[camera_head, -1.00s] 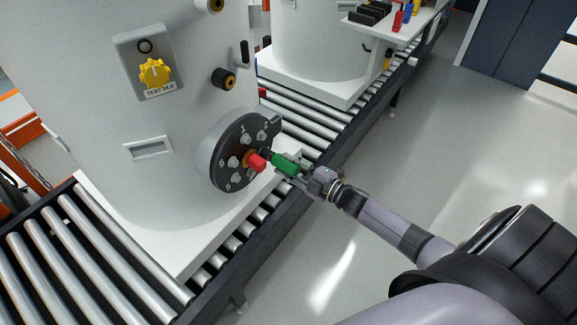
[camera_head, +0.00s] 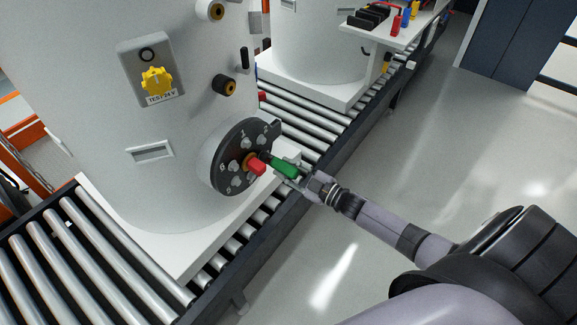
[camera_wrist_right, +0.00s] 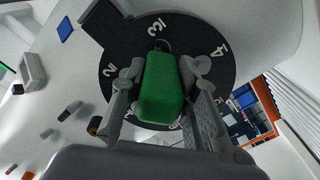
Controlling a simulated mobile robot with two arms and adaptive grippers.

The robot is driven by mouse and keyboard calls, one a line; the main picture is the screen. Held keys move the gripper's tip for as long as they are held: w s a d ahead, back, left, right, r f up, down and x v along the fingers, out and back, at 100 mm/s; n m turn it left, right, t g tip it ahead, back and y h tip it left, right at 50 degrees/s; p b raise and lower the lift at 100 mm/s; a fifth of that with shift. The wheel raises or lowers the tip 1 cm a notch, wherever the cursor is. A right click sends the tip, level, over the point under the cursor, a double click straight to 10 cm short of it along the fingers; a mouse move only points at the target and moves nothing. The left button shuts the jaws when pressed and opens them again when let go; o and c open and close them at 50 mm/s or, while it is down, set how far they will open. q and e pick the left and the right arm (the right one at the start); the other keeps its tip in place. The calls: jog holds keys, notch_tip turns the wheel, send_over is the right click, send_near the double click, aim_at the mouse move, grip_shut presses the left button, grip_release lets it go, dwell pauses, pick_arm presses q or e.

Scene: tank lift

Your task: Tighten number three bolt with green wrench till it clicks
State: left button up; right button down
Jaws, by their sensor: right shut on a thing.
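A dark round flange (camera_head: 229,172) with numbered bolts sits low on the white tank (camera_head: 180,185). A red knob (camera_head: 257,168) stands at its centre. My right gripper (camera_head: 280,171) is shut on the green wrench (camera_head: 284,167), which reaches toward the right side of the flange. In the right wrist view the green handle (camera_wrist_right: 162,88) lies between the fingers (camera_wrist_right: 165,95), directly below the number 3 on the flange (camera_wrist_right: 115,40). My left gripper is not seen.
The tank stands on a white base on a roller conveyor (camera_head: 85,255). A yellow knob (camera_head: 157,80) marked TEST 24V is above the flange. A second tank and a white shelf (camera_head: 395,35) with coloured tools stand behind. The floor (camera_head: 480,150) at right is clear.

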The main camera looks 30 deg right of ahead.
jog(key=shift+r, duration=0.15)
jog(key=shift+s+d, duration=0.2)
jog(key=shift+s, duration=0.25)
jog(key=shift+p+v, duration=0.9)
jog(key=shift+v, duration=1.3)
jog(key=p, duration=0.2)
send_near(298, 175)
jog(key=shift+s+d, duration=0.15)
jog(key=shift+s, duration=0.5)
